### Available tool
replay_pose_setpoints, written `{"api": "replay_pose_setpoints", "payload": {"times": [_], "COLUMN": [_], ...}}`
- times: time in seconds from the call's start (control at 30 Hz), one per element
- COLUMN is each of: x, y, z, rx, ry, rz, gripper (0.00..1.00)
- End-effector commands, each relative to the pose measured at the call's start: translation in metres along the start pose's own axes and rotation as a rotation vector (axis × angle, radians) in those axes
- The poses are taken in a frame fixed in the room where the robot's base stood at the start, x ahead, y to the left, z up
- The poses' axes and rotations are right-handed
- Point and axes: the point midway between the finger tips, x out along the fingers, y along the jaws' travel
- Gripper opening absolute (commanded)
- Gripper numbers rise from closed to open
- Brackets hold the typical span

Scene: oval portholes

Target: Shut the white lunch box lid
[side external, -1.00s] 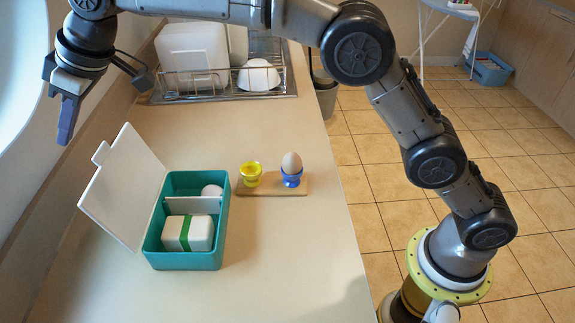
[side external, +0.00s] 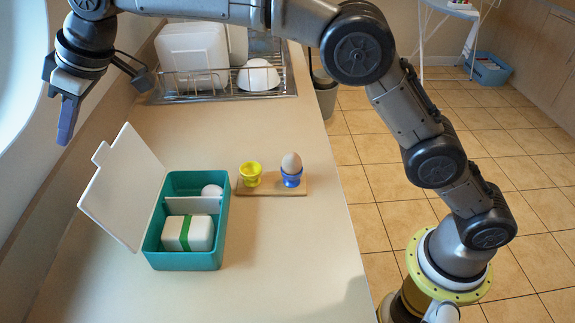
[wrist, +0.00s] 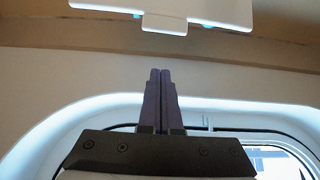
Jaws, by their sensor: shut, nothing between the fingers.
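The teal lunch box (side external: 191,261) stands on the counter with its white lid (side external: 122,188) open, tilted up and leaning out to the left from the hinge side. Inside, a divider (side external: 192,205) separates a white block with a green band (side external: 187,233) from a white round item (side external: 212,191). My gripper (side external: 66,138) is shut and empty, pointing down, above and to the left of the lid and apart from it. In the wrist view the shut fingers (wrist: 160,76) point toward the lid (wrist: 160,10), which shows at the top edge with its tab.
A wooden board (side external: 272,191) holds a yellow cup (side external: 250,175) and a blue egg cup with an egg (side external: 291,166) right of the box. A dish rack (side external: 220,84) with dishes stands at the back. The wall with an oval porthole (side external: 22,75) is close left of my gripper.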

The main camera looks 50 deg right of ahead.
Motion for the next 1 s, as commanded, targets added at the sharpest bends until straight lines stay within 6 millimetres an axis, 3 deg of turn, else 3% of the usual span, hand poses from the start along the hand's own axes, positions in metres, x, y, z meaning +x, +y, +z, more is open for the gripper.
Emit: {"api": "replay_pose_setpoints", "payload": {"times": [1.0], "x": [0.037], "y": [0.000], "z": [0.026], "rx": [0.000], "ry": [-0.001], "rz": [-0.001], "gripper": [0.00]}}
